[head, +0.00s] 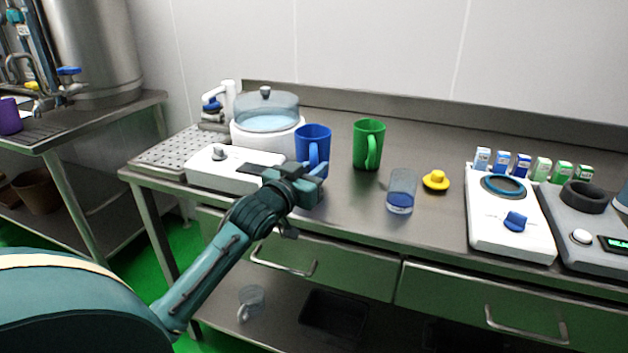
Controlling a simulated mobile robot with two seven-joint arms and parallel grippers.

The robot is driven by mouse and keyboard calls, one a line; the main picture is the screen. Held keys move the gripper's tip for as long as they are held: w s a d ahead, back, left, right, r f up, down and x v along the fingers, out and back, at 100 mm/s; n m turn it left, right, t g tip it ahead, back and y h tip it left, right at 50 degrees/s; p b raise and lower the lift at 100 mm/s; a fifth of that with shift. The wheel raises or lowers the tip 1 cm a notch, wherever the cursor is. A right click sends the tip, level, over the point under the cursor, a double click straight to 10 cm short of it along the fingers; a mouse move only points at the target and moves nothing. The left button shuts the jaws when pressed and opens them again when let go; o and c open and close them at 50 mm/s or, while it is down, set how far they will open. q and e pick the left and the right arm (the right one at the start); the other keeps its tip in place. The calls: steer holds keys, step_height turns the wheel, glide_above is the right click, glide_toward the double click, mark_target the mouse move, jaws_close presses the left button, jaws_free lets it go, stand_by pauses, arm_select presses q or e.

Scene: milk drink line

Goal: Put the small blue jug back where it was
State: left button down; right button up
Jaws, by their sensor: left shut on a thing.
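The small blue jug (312,138) is upright near the middle of the steel table (345,205), in front of the right side of the white pot. Its handle faces the front. My left gripper (316,172) reaches in from the front left and is shut on the jug at its handle. The gripper hides the jug's lower part, so I cannot tell whether its base touches the table. My right gripper is not in view.
A green jug (368,143) stands right of the blue one. A glass (402,190) with blue liquid and a yellow knobbed piece (436,181) follow. A white device (222,168) lies left; a white hotplate-like unit (510,222) and small cartons (502,162) stand right.

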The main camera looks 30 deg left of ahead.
arm_select(q)
steer(key=shift+f, duration=0.95)
steer(key=shift+f, duration=0.1)
steer(key=c, duration=1.4)
jaws_free()
steer(key=shift+f, duration=0.1)
